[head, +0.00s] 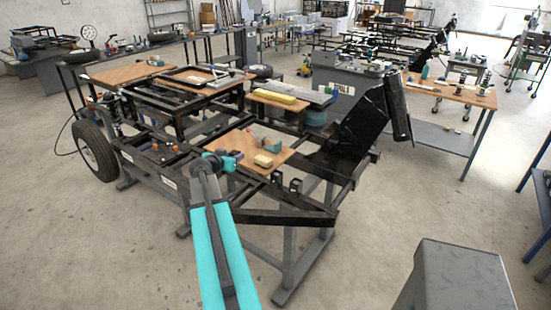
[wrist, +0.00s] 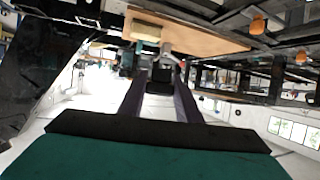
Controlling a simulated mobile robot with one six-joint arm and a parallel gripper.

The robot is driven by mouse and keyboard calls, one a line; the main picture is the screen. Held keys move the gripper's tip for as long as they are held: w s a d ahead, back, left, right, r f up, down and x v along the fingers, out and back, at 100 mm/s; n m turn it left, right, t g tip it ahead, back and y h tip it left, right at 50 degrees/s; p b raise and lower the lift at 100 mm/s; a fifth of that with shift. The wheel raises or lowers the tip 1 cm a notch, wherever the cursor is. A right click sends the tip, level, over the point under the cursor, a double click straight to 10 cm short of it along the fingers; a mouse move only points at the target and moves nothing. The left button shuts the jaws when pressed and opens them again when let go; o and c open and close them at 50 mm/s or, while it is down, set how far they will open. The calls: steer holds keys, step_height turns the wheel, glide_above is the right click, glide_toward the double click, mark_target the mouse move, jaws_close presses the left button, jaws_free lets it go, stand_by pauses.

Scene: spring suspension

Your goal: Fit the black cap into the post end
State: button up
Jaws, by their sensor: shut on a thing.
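My gripper (head: 233,159) is at the near edge of the wooden board on the black frame, small in the head view. In the wrist view its two dark fingers (wrist: 161,84) are closed on a small black piece, which looks like the black cap (wrist: 161,80). The cap cannot be made out in the head view. Short black square posts (head: 277,178) stand on the frame to the right of my gripper; I cannot tell which post end is the one named. In the wrist view a grey part lies just beyond the cap; whether they touch is unclear.
The wooden board (head: 235,146) carries a pale yellow block (head: 263,161) and a teal block (head: 272,145). Orange pieces (wrist: 257,22) sit along the frame. A black seat (head: 357,128) rises at the right. A wheel (head: 95,151) is at the left. Open floor lies in front.

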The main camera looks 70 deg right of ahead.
steer(key=s+d+m+g, duration=0.1)
steer(key=s+d, duration=0.1)
steer(key=s, duration=0.3)
steer(key=s+d+f+m+g, duration=0.1)
steer(key=s+d, duration=0.2)
steer(key=s, duration=0.2)
steer(key=s+d+f+m+g, duration=0.1)
steer(key=s+d, duration=0.2)
steer(key=s, duration=0.2)
steer(key=shift+s+g+y, duration=0.1)
steer(key=shift+g+y, duration=0.2)
steer(key=shift+g, duration=0.1)
steer(key=shift+f, duration=0.35)
steer(key=shift+f+p, duration=0.45)
steer(key=shift+f, duration=1.15)
steer(key=shift+f+b, duration=0.4)
steer(key=shift+b, duration=0.05)
steer(key=shift+f+b, duration=0.7)
steer(key=shift+b, duration=0.3)
